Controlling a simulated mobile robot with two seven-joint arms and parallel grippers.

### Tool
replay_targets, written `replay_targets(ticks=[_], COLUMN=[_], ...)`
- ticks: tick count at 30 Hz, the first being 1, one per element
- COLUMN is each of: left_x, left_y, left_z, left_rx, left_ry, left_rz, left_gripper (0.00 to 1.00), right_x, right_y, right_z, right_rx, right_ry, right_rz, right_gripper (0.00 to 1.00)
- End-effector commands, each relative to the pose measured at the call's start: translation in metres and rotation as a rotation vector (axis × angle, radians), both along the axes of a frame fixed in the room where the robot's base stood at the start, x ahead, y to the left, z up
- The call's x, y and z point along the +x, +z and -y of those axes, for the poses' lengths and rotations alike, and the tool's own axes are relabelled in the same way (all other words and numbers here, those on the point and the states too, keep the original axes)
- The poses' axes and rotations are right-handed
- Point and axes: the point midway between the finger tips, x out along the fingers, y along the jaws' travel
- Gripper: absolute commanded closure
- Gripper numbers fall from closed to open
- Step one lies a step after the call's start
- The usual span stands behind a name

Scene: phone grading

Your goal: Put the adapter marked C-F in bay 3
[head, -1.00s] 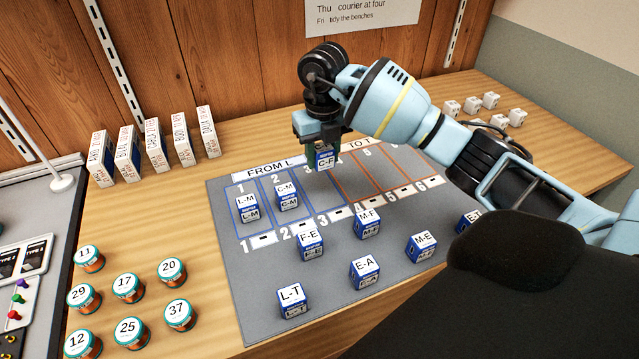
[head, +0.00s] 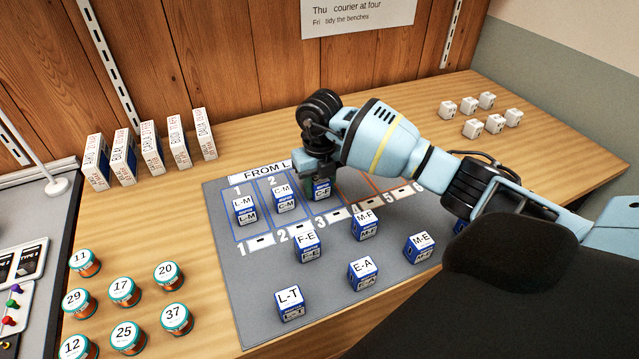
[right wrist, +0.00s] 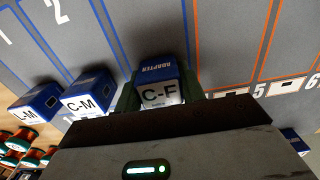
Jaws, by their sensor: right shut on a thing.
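The C-F adapter (head: 322,191) is a small blue and white box, and it also shows in the right wrist view (right wrist: 159,88). My right gripper (head: 320,178) is shut on it, with a finger on either side in the right wrist view (right wrist: 158,95). The adapter is low over bay 3 of the grey mat (head: 240,318); I cannot tell whether it touches the mat. The L-M adapter (head: 245,210) stands in bay 1 and the C-M adapter (head: 284,198) in bay 2. My left gripper is not in view.
Adapters F-E (head: 307,245), M-F (head: 365,224), E-A (head: 362,272), M-E (head: 419,246) and L-T (head: 290,302) stand on the mat's front part. Round labelled jars (head: 123,291) stand left. Upright boxes (head: 152,148) line the back wall. Small white cubes (head: 474,128) sit back right.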

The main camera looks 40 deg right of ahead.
Motion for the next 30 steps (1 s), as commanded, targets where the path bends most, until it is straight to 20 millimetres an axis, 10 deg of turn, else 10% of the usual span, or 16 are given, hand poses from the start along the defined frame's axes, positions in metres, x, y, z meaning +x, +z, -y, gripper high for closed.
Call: replay_targets(ticks=[8, 9, 13, 30], left_x=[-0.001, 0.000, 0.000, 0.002], left_y=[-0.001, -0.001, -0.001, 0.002], left_z=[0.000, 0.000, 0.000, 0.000], left_rx=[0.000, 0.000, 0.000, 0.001], left_ry=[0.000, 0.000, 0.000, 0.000], left_rz=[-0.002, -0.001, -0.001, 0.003], left_gripper=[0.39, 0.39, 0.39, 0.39], right_x=[0.000, 0.000, 0.000, 0.001], right_y=[-0.004, -0.003, -0.003, 0.032], right_z=[0.000, 0.000, 0.000, 0.000], right_rx=[-0.001, 0.000, 0.000, 0.000], right_ry=[0.000, 0.000, 0.000, 0.001], right_rz=[0.000, 0.000, 0.000, 0.005], right_gripper=[0.83, 0.55, 0.39, 0.39])
